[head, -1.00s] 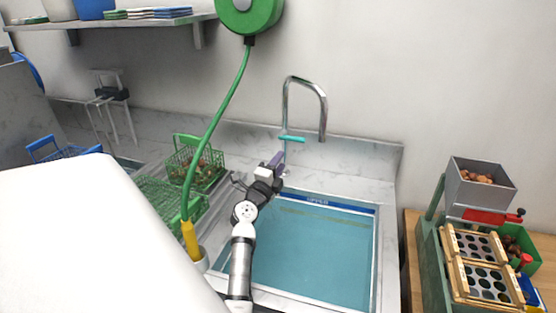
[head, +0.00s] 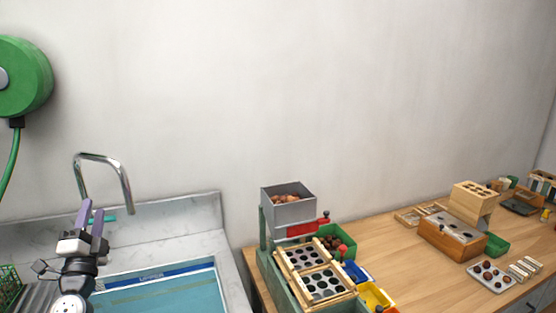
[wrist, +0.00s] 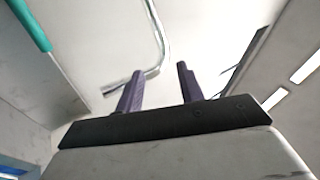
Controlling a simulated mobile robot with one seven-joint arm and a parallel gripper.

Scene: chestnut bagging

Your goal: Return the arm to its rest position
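My gripper (head: 92,218) is at the lower left of the head view, raised in front of the faucet and the left side of the sink. Its two purple fingers point up and stand apart with nothing between them. In the wrist view the fingers (wrist: 160,85) are also apart and empty, with the faucet pipe and the ceiling behind them. My arm below the wrist is cut off by the frame's bottom edge.
The faucet (head: 104,165) stands behind my gripper, over the blue-watered sink (head: 160,293). Right of it is a green stand with a grey hopper (head: 290,212) of chestnuts. A wooden table (head: 385,235) with sorting boxes runs right. A green hose reel (head: 25,78) hangs upper left.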

